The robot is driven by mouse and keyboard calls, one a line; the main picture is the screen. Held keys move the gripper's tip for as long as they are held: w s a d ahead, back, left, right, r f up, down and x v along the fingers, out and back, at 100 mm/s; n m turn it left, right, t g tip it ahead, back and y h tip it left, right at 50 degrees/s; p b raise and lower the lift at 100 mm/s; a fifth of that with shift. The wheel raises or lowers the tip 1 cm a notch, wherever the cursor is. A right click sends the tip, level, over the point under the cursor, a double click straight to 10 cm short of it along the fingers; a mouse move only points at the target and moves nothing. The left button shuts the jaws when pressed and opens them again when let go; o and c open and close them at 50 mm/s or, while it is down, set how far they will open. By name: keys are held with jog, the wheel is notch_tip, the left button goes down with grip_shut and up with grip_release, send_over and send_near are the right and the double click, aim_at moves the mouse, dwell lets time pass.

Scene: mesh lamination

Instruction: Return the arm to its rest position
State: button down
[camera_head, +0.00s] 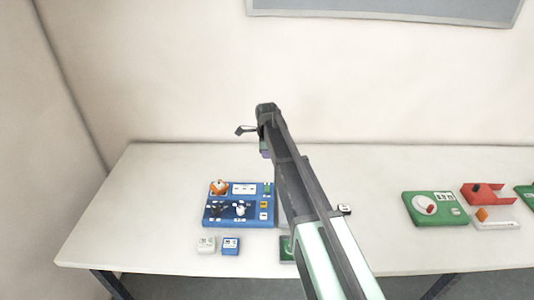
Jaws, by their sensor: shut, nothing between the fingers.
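My arm reaches up from the lower right across the middle of the view. Its end, with my gripper (264,153), is over the back part of the white table (350,165), in front of the wall. The gripper is small in view and partly hidden by the arm's end; it is shut and holds nothing. It is above and behind a blue panel (205,223) on the table, and no contact with anything is visible.
The blue panel carries an orange-and-white piece (218,187) and dark parts. A white block (206,245) and a blue block (231,246) lie in front. My arm partly hides a green item (286,248). A green board (434,207) and red holder (483,194) are right. The table's left end is clear.

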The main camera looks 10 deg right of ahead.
jog(key=s+a+n+g, duration=0.1)
jog(key=s+a+n, duration=0.1)
jog(key=s+n, duration=1.8)
jog(key=s+f, duration=0.1)
jog(key=s, duration=1)
jog(key=shift+a+n+b, duration=0.35)
jog(key=shift+n+b, duration=0.05)
jog(key=shift+s, duration=0.1)
